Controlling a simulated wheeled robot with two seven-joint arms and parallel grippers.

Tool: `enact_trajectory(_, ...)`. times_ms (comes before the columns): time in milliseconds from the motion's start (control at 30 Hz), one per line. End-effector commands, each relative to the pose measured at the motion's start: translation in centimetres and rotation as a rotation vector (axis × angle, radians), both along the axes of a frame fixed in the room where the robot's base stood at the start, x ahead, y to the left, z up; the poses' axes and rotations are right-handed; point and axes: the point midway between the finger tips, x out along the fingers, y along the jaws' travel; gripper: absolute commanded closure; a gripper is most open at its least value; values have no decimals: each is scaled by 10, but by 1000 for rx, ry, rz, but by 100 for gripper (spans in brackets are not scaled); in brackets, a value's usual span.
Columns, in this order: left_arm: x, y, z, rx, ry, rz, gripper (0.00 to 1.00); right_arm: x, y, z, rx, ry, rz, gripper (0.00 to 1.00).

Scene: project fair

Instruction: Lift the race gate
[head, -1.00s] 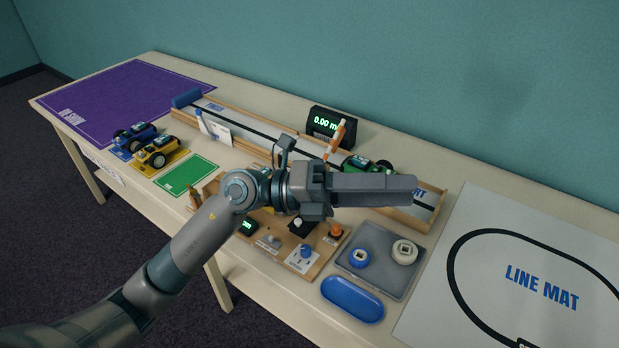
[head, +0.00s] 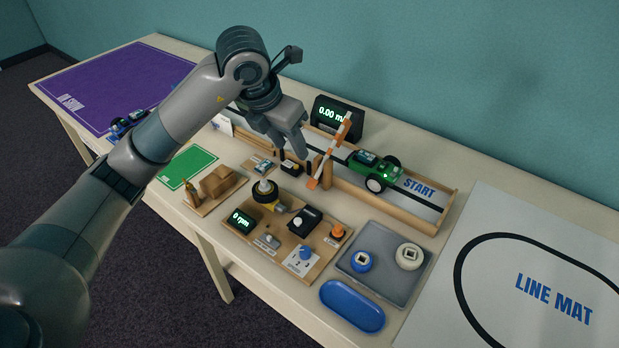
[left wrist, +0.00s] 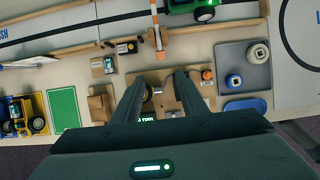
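The race gate (head: 329,154), an orange-and-white striped bar, lies across the wooden track in front of the green car (head: 373,172). It also shows in the left wrist view (left wrist: 156,26), at the top middle. My left gripper (head: 292,147) points down, just left of the gate in the head view and apart from it. In the left wrist view its two fingers (left wrist: 160,82) are spread, with nothing between them. My right gripper is in neither view.
The track (head: 425,207) runs along the wall, with a lit display (head: 335,115) behind it. In front stand a wooden control board (head: 268,247) with knobs, a grey tray (head: 378,285) with two wheels, and a blue dish (head: 352,306). The line mat (head: 490,215) lies at right.

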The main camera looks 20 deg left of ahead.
Motion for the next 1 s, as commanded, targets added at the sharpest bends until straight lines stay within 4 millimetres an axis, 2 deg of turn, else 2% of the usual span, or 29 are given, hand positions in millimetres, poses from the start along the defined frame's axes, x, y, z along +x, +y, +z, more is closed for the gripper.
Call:
enact_trajectory(267,0,-1,-1,-3,1,-2,61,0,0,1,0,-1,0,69)
enact_trajectory(467,4,-3,-11,-4,4,-3,61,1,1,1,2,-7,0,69)
enact_trajectory(667,12,-6,-34,-5,5,-3,61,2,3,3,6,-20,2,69)
enact_trajectory(1000,34,-14,-90,-5,6,-3,61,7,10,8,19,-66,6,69)
